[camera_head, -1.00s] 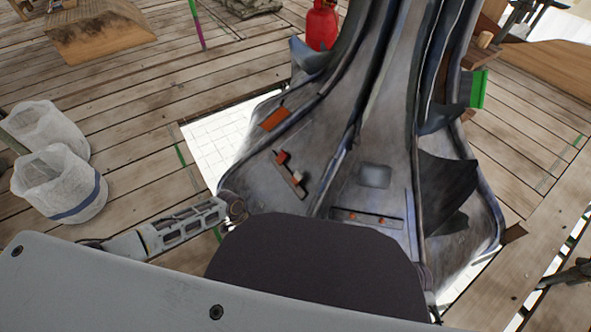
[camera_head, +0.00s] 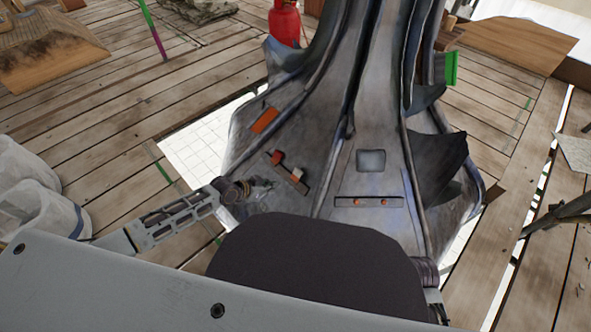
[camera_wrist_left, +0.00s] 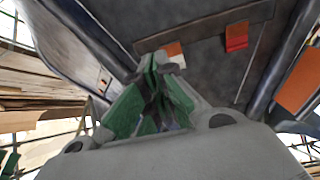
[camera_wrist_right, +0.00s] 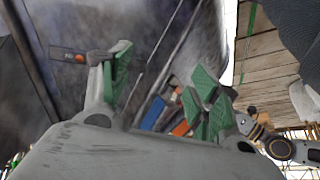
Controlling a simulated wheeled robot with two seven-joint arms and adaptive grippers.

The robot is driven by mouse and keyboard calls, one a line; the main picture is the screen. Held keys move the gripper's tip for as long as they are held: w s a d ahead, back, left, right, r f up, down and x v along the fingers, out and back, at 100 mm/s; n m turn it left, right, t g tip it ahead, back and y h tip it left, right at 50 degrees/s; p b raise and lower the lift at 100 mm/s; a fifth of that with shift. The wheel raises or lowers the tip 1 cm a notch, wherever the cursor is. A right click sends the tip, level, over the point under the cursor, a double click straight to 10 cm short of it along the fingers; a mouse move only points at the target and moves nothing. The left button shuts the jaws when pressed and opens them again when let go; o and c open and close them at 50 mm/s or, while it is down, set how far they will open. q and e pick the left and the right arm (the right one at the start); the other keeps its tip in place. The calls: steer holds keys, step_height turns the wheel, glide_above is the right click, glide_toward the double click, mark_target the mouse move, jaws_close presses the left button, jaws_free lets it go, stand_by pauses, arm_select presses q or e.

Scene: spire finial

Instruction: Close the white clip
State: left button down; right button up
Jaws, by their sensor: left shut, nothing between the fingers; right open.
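The white clip (camera_head: 298,174) is a small pale block at the lower right end of a dark bar on the grey spire's left face. A red clip (camera_head: 277,157) stands upright at the other end of the bar; it also shows in the left wrist view (camera_wrist_left: 236,36). My left gripper (camera_head: 264,187) is shut and empty, just left of the white clip. In the left wrist view its green-padded fingertips (camera_wrist_left: 162,66) overlap the clip's place and partly hide it; contact cannot be told. My right gripper (camera_wrist_right: 163,80) is open and empty near the spire; the head view hides its fingers.
An orange plate (camera_head: 264,120) lies above the bar. A second bar with orange dots (camera_head: 368,202) and a grey square patch (camera_head: 371,160) are on the front face. Dark curved fins (camera_head: 440,160) project at right. White buckets (camera_head: 35,190) stand at left on planks; a red canister (camera_head: 284,22) stands behind.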

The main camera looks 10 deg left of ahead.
mark_target(296, 177)
arm_select(q)
steer(key=w+d+r+t+h, duration=0.1)
steer(key=w+r+t, duration=0.2)
steer(key=r, duration=0.2)
steer(key=shift+w+d+r+n, duration=0.15)
steer(key=shift+w+r+n, duration=0.2)
steer(key=shift+n, duration=0.05)
arm_select(e)
steer(key=shift+s+d+f+g, duration=0.1)
steer(key=shift+s+f+g, duration=0.15)
steer(key=shift+s, duration=0.3)
steer(key=shift+s+d+f+g, duration=0.1)
steer(key=shift+s+f+g, duration=0.05)
steer(key=shift+s+g, duration=0.3)
arm_select(q)
steer(key=shift+w+d+f, duration=0.1)
steer(key=shift+w, duration=0.05)
arm_select(e)
steer(key=shift+a+f, duration=0.1)
steer(key=shift+f, duration=0.1)
